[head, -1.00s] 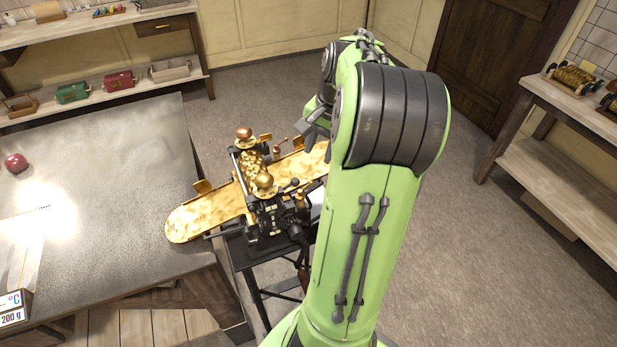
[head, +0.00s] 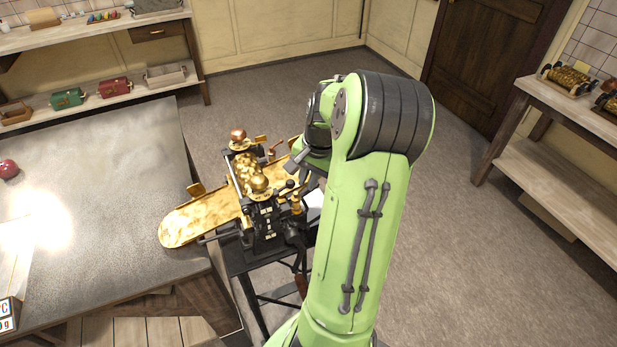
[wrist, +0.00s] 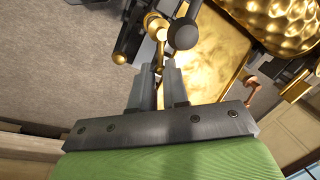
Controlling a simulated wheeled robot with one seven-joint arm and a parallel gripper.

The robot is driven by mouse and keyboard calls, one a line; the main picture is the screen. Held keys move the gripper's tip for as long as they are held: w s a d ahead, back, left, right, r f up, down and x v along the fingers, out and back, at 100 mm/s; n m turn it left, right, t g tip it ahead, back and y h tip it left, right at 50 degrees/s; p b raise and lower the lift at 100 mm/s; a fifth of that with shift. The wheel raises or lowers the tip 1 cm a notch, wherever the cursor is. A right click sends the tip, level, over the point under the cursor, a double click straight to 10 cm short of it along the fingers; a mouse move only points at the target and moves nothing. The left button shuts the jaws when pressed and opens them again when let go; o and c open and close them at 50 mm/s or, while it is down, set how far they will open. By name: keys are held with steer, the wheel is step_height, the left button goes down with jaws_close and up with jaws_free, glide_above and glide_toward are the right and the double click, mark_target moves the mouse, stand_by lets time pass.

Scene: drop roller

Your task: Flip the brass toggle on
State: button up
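The drop roller, a dark machine with brass rollers (head: 247,172) and long brass trays (head: 200,219), stands on a black stand beside the table. In the wrist view a small brass lever with a rounded end (wrist: 158,24) shows just beyond my fingertips, probably the brass toggle. A black round knob (wrist: 183,34) is close on its right. My gripper (wrist: 160,72) points at the lever with a narrow gap between its fingers. The lever's stem lines up with that gap; I cannot tell whether they touch. In the head view my gripper is largely hidden by my arm.
The grey-topped table (head: 110,190) is left of the machine, with a red ball (head: 9,169) on it. A copper crank (wrist: 252,90) and a hammered brass roller (wrist: 268,20) lie right in the wrist view. Shelves line the back left and right; open floor lies between.

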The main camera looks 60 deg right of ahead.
jaws_close()
steer(key=shift+w+r+n+p, duration=0.1)
steer(key=shift+w+n+p, duration=0.1)
steer(key=shift+n+p, duration=0.25)
steer(key=shift+w+n, duration=0.2)
steer(key=shift+n, duration=0.35)
steer(key=o, duration=0.7)
jaws_free()
steer(key=shift+c, duration=0.2)
steer(key=s+d+r+p, duration=0.1)
steer(key=s+r+p, duration=0.2)
steer(key=r, duration=1.2)
steer(key=shift+r, duration=0.2)
steer(key=shift+f, duration=0.1)
